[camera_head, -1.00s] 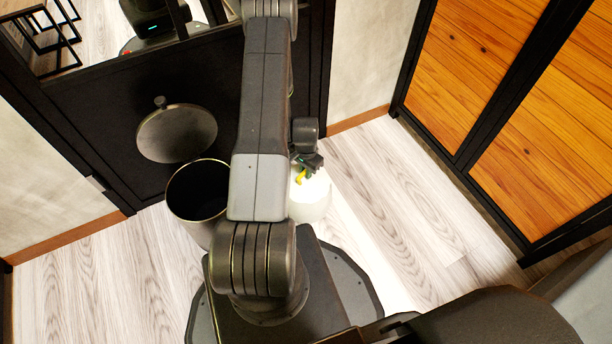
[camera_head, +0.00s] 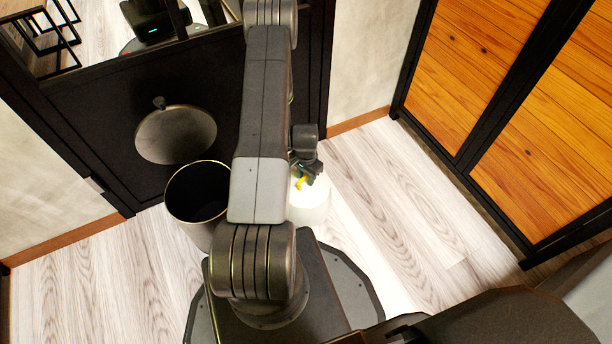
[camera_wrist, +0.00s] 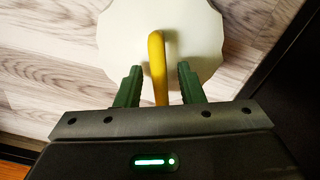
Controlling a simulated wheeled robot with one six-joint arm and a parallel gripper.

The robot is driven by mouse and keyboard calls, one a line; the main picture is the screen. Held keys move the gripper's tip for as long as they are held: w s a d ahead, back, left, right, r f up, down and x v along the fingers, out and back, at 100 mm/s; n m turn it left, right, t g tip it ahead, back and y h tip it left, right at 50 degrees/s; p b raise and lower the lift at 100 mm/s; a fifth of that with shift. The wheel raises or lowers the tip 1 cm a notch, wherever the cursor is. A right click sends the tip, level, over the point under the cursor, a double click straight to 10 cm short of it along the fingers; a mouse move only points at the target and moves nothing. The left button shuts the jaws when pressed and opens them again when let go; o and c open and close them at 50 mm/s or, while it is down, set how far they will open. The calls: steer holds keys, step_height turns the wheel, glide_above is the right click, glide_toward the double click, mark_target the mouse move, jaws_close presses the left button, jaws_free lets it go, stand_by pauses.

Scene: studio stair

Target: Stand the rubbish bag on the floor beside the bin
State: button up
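The white rubbish bag (camera_head: 312,207) stands upright on the floor to the right of the bin, partly hidden behind my arm. Its yellow handle (camera_wrist: 157,60) sticks up from the top. The dark, round bin (camera_head: 188,228) has a thin gold rim and is open at the top. My gripper (camera_head: 307,178) is just above the bag. In the wrist view, its two green fingers (camera_wrist: 159,84) stand apart on either side of the yellow handle, with a gap on each side. The bag's white top (camera_wrist: 115,40) lies beneath them.
A round dark lid (camera_head: 176,134) with a knob shows behind the bin, in front of a black panel (camera_head: 90,110). Wood-panelled doors (camera_head: 480,60) stand at the right. The pale wood floor (camera_head: 400,200) right of the bag is clear.

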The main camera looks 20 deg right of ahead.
step_height(320, 180, up, 12)
steer(key=p, duration=0.3)
steer(key=shift+p, duration=0.3)
